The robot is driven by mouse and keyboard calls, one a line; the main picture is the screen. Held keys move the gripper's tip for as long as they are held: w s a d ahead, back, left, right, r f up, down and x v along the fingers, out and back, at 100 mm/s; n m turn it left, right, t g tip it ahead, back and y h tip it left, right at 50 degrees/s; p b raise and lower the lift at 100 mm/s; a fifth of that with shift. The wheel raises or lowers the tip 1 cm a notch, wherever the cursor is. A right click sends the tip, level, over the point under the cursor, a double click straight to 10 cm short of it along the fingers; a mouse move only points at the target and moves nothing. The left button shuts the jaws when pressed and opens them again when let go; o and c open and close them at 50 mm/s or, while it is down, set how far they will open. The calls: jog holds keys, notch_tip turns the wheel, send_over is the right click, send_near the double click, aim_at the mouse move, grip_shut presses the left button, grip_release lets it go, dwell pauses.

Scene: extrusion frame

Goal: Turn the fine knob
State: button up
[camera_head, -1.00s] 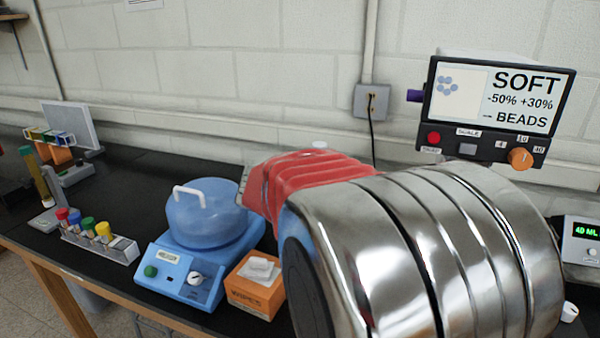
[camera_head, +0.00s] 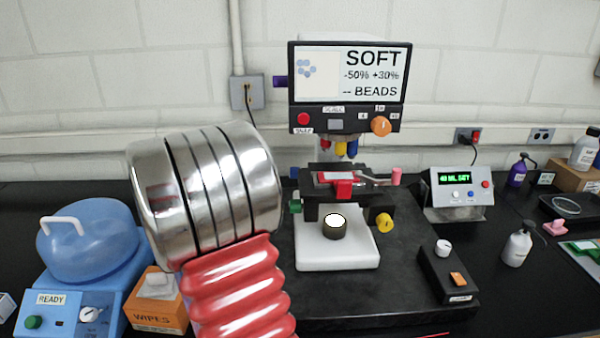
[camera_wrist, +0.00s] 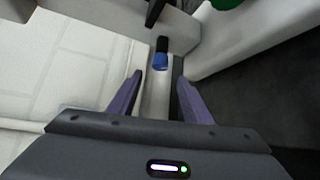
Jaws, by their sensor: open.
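A microscope-like instrument stands on the bench in the head view, with a screen (camera_head: 349,75) on top. It carries a yellow knob (camera_head: 384,222) at the right of its stage and a green knob (camera_head: 295,205) at the left. An orange dial (camera_head: 381,126) is on the screen panel and a purple knob (camera_head: 280,82) on the screen's left side. I cannot tell which is the fine knob. My gripper (camera_wrist: 158,95) is open in the wrist view, its purple fingers apart. A blue-tipped part (camera_wrist: 160,62) shows beyond the gap; I see no contact. The head view does not show my gripper.
A blue lidded device (camera_head: 88,250) and a wipes box (camera_head: 157,300) stand left. A black switch box (camera_head: 447,273), a display unit (camera_head: 460,190) and a white bottle (camera_head: 517,245) stand right. A green thing (camera_wrist: 228,3) shows at the wrist view's top edge.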

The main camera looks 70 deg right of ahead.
aim_at(295, 172)
jog(key=x, duration=1.3)
jog(key=shift+d, duration=0.25)
jog(key=shift+c, duration=0.6)
jog(key=shift+f, duration=0.1)
jog(key=c, duration=0.9)
jog(key=shift+a, duration=0.15)
jog(key=shift+c, duration=0.2)
jog(key=shift+s, duration=0.1)
jog(key=shift+h, duration=0.3)
